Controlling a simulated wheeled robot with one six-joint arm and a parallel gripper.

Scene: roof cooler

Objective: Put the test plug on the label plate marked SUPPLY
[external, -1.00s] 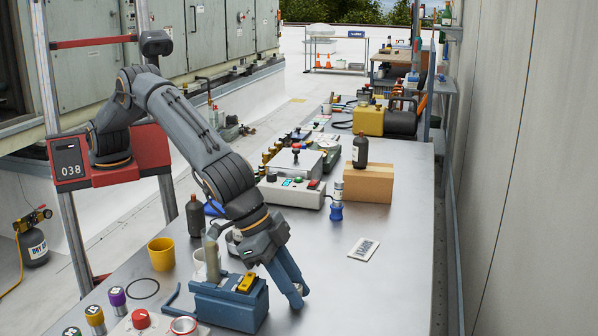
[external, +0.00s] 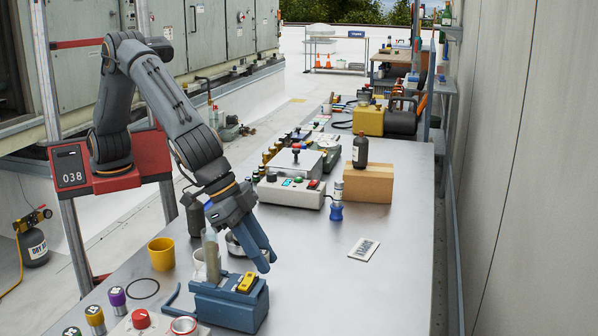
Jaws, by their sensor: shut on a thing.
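My gripper (external: 263,258) is above the metal table, just behind and above a blue block (external: 228,303). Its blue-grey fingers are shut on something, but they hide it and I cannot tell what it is. I cannot pick out the test plug for certain in this view. A white plate (external: 364,249) with dark lettering lies flat on the bare tabletop to the right of my gripper. Its lettering is too small and skewed to read, so I cannot tell whether it says SUPPLY.
A yellow piece (external: 246,283) sits on the blue block. A yellow cup (external: 161,254) and several capped cylinders stand to the left. A grey control box (external: 291,190), a blue-based bottle (external: 336,210) and a cardboard box (external: 365,183) stand behind. The table's right side is mostly clear.

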